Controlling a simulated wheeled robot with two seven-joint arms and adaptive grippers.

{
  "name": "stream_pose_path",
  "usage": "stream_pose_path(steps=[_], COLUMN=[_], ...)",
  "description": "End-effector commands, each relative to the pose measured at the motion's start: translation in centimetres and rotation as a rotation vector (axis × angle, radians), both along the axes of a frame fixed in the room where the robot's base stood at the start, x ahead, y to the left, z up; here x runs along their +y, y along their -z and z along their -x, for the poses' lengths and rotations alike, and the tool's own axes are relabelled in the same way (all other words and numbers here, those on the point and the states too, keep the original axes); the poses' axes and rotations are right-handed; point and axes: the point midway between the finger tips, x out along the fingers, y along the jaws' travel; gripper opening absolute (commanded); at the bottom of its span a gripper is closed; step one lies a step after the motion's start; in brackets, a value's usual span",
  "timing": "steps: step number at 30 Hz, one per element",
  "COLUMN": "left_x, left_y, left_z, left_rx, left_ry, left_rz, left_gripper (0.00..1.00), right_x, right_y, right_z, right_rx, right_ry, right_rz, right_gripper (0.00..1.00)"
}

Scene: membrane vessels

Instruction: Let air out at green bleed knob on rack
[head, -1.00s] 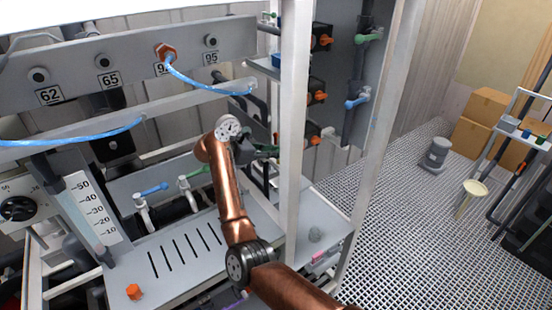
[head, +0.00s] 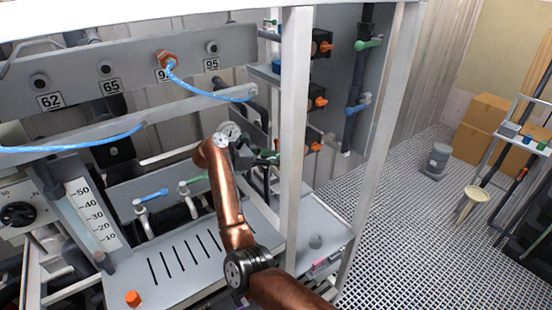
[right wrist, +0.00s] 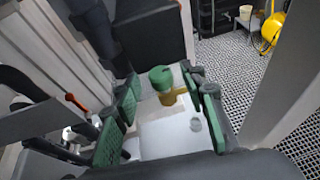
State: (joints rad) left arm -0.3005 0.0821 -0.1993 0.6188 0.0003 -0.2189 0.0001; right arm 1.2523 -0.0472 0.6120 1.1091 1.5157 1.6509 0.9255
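In the right wrist view a green knob (right wrist: 160,77) sits on a short brass-coloured stem, in front of a white surface. My right gripper (right wrist: 166,98) has its two green-padded fingers spread, one on each side of the knob, with gaps between pads and knob. In the head view my copper right arm reaches up from the lower right, and the right gripper (head: 264,156) is small and partly hidden near the white rack post. I cannot make out the bleed knob in the head view. My left gripper is not in view.
The white rack post (head: 293,130) stands close beside my right gripper. A green-handled valve (head: 194,182) and a blue-handled valve (head: 150,196) sit left of my arm. A blue hose (head: 205,90) hangs from the numbered panel (head: 130,75).

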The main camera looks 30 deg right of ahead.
Motion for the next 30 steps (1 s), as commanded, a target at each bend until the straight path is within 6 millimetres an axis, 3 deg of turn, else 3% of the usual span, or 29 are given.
stream_pose_path(steps=[15,21,30], left_x=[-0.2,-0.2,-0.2], left_y=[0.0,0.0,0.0], left_z=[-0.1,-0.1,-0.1], left_rx=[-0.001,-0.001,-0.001], left_ry=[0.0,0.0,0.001], left_rz=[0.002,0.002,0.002], left_gripper=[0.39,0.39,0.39], right_x=[9.0,10.4,10.6], right_y=[-3.8,-4.3,-4.4], right_z=[-0.2,-0.2,-0.2], right_rx=[-0.002,-0.001,0.0], right_ry=[-0.002,-0.002,-0.001], right_rz=[0.0,0.0,0.0], right_gripper=[0.39,0.39,0.39])
